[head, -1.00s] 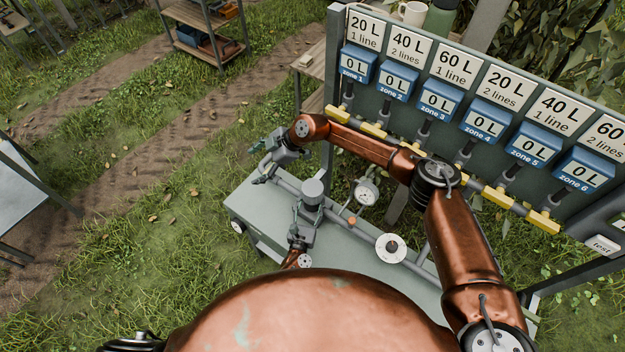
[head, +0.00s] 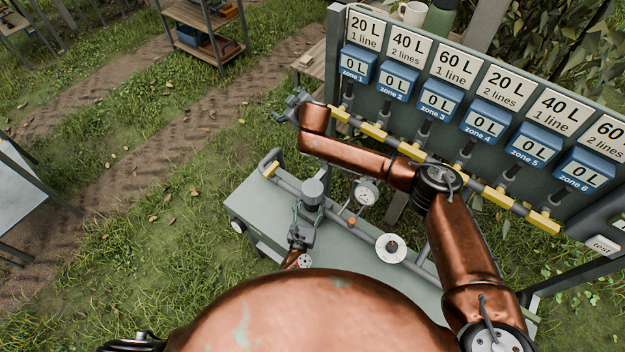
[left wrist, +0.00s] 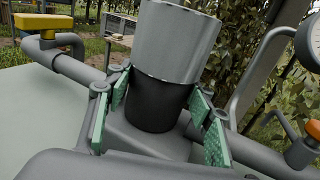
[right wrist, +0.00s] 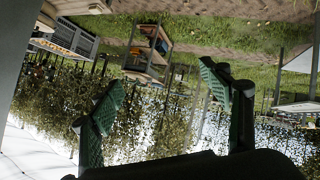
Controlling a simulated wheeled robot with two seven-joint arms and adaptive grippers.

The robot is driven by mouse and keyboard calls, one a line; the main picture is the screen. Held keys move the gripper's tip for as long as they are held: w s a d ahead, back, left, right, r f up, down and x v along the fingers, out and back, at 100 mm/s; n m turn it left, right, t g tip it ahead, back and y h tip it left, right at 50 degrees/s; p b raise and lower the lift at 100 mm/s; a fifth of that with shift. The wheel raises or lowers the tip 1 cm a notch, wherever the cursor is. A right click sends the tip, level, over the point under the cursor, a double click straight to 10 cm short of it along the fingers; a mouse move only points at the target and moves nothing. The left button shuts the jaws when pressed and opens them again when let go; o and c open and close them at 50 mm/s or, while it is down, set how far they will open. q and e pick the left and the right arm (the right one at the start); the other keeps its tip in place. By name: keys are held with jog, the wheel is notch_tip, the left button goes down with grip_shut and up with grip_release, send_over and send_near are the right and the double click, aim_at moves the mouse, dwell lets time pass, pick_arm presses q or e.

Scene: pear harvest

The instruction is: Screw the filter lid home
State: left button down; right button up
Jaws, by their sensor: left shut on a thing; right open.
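The filter stands upright on the pipe over the grey bench. Its grey cylindrical top, the lid (head: 313,188), shows in the head view and, large, in the left wrist view (left wrist: 182,40). Below the lid is a dark cylindrical part (left wrist: 158,102). My left gripper (head: 303,222) is shut on the filter, its green pads on both sides of the dark part. Whether the lid sits fully down I cannot tell. My right gripper (head: 291,104) is open and empty, raised beyond the left end of the pipe; its fingers also show in the right wrist view (right wrist: 163,88).
A yellow valve handle (head: 270,169) sits at the pipe's left end. A gauge (head: 366,193) and a white disc (head: 390,248) are right of the filter. The zone board (head: 440,110), with yellow valves below, stands behind. Grass lies open to the left.

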pick_arm(q)
jog(key=shift+d, duration=0.1)
pick_arm(e)
jog(key=s+d+f+g+h, duration=0.3)
jog(key=s+d+f+g, duration=0.15)
jog(key=s+f, duration=0.4)
jog(key=n+g+h, duration=0.2)
jog(key=n+g, duration=0.2)
jog(key=g, duration=0.2)
send_near(313, 187)
notch_tip(313, 187, down, 5)
jog(key=shift+s+a+f, duration=0.1)
jog(key=shift+f, duration=3.95)
jog(key=shift+c, duration=0.4)
jog(key=c, duration=1.1)
jog(key=o, duration=1.3)
